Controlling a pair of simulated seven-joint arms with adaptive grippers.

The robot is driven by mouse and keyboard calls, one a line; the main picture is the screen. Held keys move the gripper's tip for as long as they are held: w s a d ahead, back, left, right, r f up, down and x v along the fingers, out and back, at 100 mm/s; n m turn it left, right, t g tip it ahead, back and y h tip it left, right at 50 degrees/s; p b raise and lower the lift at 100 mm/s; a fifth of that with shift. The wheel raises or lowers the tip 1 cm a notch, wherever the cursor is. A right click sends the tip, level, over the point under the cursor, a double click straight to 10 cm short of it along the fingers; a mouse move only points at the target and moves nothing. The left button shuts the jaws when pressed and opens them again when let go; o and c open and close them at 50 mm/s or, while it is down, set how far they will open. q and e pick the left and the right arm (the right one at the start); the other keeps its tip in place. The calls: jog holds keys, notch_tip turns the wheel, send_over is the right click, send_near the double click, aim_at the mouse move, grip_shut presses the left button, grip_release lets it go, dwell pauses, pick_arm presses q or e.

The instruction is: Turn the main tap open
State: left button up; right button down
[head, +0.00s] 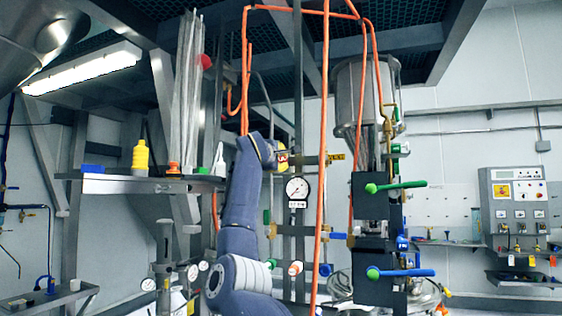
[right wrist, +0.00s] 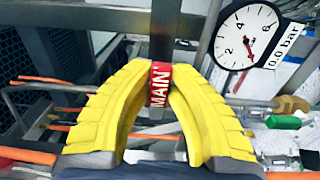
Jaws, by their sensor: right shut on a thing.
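The main tap's red handle (right wrist: 160,85), lettered MAIN, sits between the two yellow fingers of my right gripper (right wrist: 161,78) in the right wrist view. The fingers are shut on it, one on each side. In the head view my right gripper (head: 282,158) is at the pipework left of the orange hose, and the tap is mostly hidden by it. A round pressure gauge (head: 297,188) hangs just below and to the right. It also shows in the right wrist view (right wrist: 248,36), with a label (right wrist: 285,46) reading 0.0 bar. My left gripper is not in view.
Orange hoses (head: 322,120) hang close to the right of my arm. Green-handled valves (head: 395,186) and a steel hopper (head: 352,95) stand further right. A shelf (head: 130,184) with a yellow bottle (head: 140,158) is at left. A control box (head: 516,205) is on the right wall.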

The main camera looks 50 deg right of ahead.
jog(key=shift+r, duration=0.1)
jog(key=r+n, duration=0.1)
jog(key=n, duration=0.3)
jog(key=shift+w+r, duration=0.1)
jog(key=shift+r, duration=0.25)
jog(key=n, duration=0.1)
jog(key=r+n, duration=0.1)
jog(key=n, duration=0.1)
jog(key=w+r+n, duration=0.1)
jog(key=shift+a+n, duration=0.2)
jog(key=shift+n, duration=0.1)
jog(key=n, duration=0.1)
jog(key=w+r+n, duration=0.1)
jog(key=n, duration=0.1)
jog(key=w+n, duration=0.1)
jog(key=n, duration=0.1)
jog(key=shift+a+r, duration=0.15)
jog(key=shift+a, duration=0.2)
jog(key=shift+w+a+r+n, duration=0.15)
jog(key=shift+w+n, duration=0.3)
jog(key=shift+n, duration=0.65)
jog(key=shift+w+a+n, duration=0.2)
jog(key=shift+w+n, duration=0.25)
jog(key=shift+n, duration=0.65)
jog(key=c, duration=1.3)
grip_release()
